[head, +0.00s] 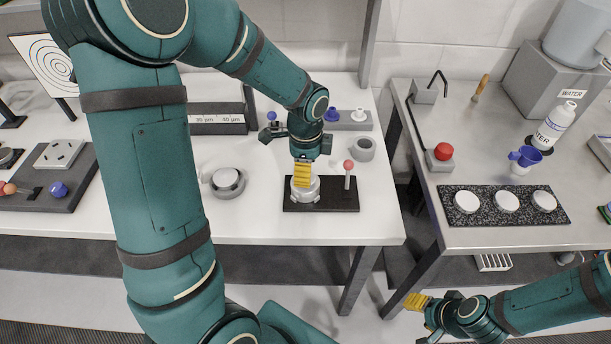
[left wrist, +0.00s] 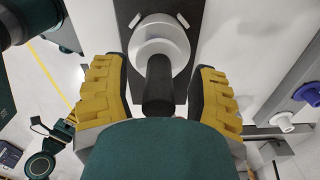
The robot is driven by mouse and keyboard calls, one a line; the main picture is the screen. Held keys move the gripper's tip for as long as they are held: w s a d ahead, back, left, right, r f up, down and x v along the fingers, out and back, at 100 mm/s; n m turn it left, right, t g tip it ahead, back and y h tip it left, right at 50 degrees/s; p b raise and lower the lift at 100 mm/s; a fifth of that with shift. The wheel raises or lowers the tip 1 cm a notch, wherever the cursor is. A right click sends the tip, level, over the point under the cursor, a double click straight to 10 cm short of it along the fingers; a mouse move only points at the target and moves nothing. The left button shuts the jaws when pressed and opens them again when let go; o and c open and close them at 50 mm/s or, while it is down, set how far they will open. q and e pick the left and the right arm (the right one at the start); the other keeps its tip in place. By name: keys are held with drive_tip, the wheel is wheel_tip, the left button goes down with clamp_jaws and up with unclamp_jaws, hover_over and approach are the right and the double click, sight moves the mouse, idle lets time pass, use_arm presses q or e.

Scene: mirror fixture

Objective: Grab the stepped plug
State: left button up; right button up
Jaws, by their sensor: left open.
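The stepped plug appears to be the pale round stepped piece (head: 305,192) on a black plate (head: 335,196) at the front of the left table. In the left wrist view its pale stepped body (left wrist: 160,38) shows with a dark cylinder (left wrist: 158,85) in front of it. My left gripper (head: 302,180) points down over it. Its yellow fingers stand open on both sides of the dark cylinder, with gaps visible in the left wrist view (left wrist: 158,95). My right gripper (head: 417,301) is low at the right, away from the plug; its finger gap is unclear.
A pin with a red ball (head: 348,170) stands close right of the plug on the plate. A grey ring (head: 363,148) is behind it, and a ringed white disc (head: 228,182) is to its left. A tray with coloured plugs (head: 347,124) is at the back.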

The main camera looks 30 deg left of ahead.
use_arm(q)
drive_tip(key=shift+f, duration=0.5)
clamp_jaws()
